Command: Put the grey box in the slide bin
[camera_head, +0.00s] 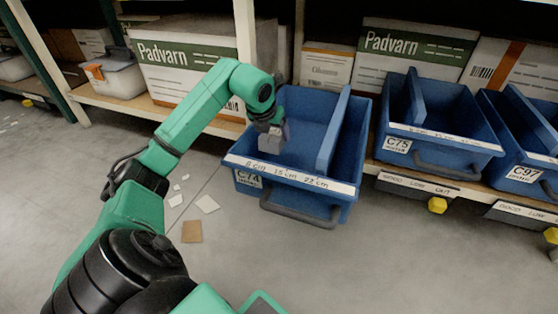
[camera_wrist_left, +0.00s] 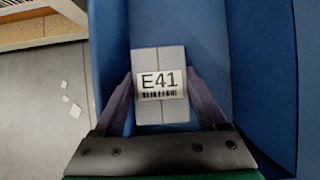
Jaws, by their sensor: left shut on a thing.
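The grey box (camera_wrist_left: 175,112) carries an E41 label and sits between the two fingers of my left gripper (camera_wrist_left: 160,92) in the left wrist view. The gripper is shut on it. In the head view my left gripper (camera_head: 272,140) holds the grey box over the left part of the pulled-out blue slide bin (camera_head: 293,188), labelled C74. A blue divider (camera_head: 334,132) runs along the bin, to the right of the gripper. I cannot tell whether the box touches the bin floor. My right gripper is not in view.
Blue bins C75 (camera_head: 437,150) and C97 (camera_head: 520,175) stand to the right on the shelf. Padvarn cartons (camera_head: 185,75) stand behind, with a grey lidded case (camera_head: 115,76) at the left. Paper scraps (camera_head: 207,204) lie on the otherwise clear floor.

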